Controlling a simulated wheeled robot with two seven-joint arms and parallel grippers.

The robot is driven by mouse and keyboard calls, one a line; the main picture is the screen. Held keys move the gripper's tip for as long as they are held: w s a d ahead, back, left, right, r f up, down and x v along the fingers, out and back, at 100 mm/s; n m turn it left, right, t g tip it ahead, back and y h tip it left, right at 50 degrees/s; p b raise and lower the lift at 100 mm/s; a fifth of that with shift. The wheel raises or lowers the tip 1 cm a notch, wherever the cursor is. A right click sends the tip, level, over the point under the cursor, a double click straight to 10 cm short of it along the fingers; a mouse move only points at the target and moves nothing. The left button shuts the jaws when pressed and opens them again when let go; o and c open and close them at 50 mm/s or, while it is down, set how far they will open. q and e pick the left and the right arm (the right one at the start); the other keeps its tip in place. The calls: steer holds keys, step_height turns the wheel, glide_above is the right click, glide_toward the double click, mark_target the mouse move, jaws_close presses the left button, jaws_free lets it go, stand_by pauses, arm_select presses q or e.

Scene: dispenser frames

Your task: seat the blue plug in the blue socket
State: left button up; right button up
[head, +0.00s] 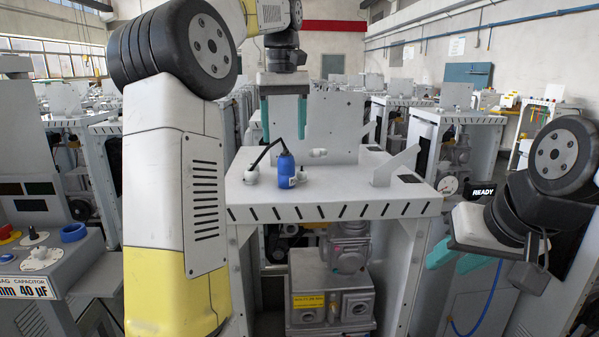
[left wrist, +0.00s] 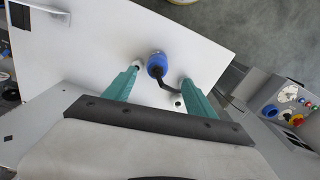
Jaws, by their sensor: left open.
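The blue plug (head: 286,166) stands upright on the white worktop (head: 335,197), with a black cord curving to a white fitting (head: 252,176). My left gripper (head: 284,120) is open and empty above the plug, fingers pointing down, apart from it. In the left wrist view the plug (left wrist: 157,66) appears between the open left fingertips (left wrist: 160,75). A blue ring (head: 73,232) on the grey console at the far left may be the blue socket. My right gripper (head: 454,259) is open and empty, low at the right, beyond the worktop's edge.
A tall grey plate (head: 332,128) stands behind the plug. A slanted bracket (head: 394,167) stands at the worktop's right. The grey console (head: 48,262) also carries a white round fitting (head: 40,257) and a red knob (head: 8,233). The worktop's front right is clear.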

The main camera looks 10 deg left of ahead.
mark_target(286, 150)
arm_select(q)
steer(key=shift+w+a+f, duration=0.1)
steer(key=shift+w+f, duration=0.05)
steer(key=shift+w, duration=0.1)
steer(key=f, duration=0.7)
steer(key=shift+d+f, duration=0.25)
steer(key=shift+c, duration=0.3)
jaws_close()
